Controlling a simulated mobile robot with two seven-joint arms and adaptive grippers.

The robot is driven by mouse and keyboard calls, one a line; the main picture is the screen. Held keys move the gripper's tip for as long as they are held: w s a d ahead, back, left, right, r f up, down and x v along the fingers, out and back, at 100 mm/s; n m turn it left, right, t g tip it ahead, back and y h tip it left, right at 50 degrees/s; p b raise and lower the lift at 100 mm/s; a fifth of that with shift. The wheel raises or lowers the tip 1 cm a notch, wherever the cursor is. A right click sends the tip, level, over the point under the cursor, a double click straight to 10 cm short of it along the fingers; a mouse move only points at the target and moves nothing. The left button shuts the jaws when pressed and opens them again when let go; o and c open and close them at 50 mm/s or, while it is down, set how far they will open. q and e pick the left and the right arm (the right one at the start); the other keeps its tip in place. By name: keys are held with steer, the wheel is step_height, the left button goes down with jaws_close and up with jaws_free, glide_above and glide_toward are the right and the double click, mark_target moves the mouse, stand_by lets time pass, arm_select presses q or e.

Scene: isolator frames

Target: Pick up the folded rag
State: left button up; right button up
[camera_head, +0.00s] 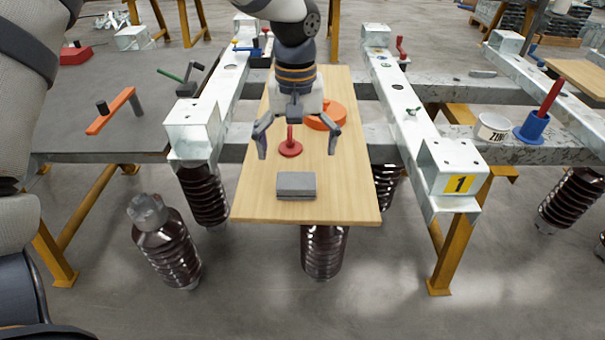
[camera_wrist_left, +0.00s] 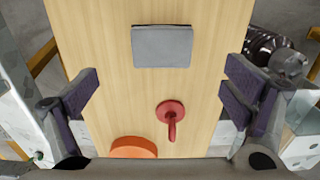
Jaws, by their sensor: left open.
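The folded rag is a flat grey rectangular block (camera_head: 296,186) lying near the front edge of the wooden board (camera_head: 350,205). The rag also shows in the left wrist view (camera_wrist_left: 161,46), at the top middle. My left gripper (camera_head: 298,150) is open and points down over the board, behind the rag in the head view. Its fingers are spread wide in the left wrist view (camera_wrist_left: 158,97), with the rag beyond them and nothing held. My right gripper is not in view.
A red knobbed piece (camera_head: 290,148) stands on the board between the fingers' sides, with an orange disc (camera_head: 325,117) behind it. Galvanised frame beams (camera_head: 205,115) flank the board. Ribbed brown insulators (camera_head: 168,250) stand below. A white cup (camera_head: 493,127) and blue holder (camera_head: 532,127) are at right.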

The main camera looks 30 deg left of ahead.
mark_target(296, 180)
arm_select(q)
step_height(296, 180, down, 9)
steer(key=shift+a+b, duration=0.15)
steer(key=shift+b, duration=0.15)
steer(key=c, duration=1.1)
